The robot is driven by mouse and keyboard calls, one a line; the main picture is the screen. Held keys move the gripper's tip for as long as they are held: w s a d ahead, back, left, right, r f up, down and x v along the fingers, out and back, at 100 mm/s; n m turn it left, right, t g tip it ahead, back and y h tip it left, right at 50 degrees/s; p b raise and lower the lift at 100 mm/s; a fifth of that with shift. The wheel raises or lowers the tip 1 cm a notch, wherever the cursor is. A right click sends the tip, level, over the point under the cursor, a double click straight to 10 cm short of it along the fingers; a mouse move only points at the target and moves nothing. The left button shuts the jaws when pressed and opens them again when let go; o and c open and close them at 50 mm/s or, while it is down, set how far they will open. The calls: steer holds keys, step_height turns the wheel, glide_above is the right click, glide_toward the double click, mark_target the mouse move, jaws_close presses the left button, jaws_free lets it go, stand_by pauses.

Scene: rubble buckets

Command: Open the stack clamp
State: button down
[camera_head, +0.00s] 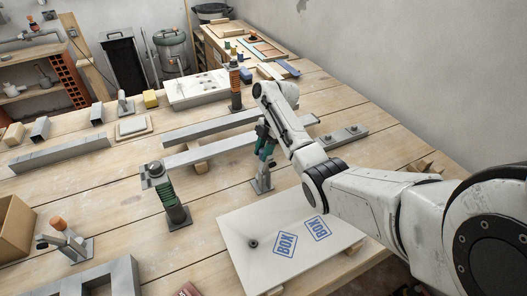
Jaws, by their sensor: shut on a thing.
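My gripper (264,150) is at the end of my white arm, near the middle of the table. It is shut at the upper part of a small upright metal clamp (262,184) on a flat grey base plate. The gripper and arm hide much of the clamp, so its lever position cannot be told. A second clamp with an orange handle (62,236) stands apart at the lower left. Which one is the stack clamp is not marked.
A post with green rings (173,198) stands left of my gripper, near a long grey bar (205,151). A post with orange rings (235,90) stands behind. A white board marked BOX (254,225) lies in front. A cardboard box (12,230) is at left.

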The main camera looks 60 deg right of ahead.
steer(key=c, duration=0.8)
jaws_free()
steer(key=shift+w, duration=0.1)
steer(key=p+v, duration=0.3)
steer(key=v, duration=0.7)
steer(key=shift+r, duration=0.4)
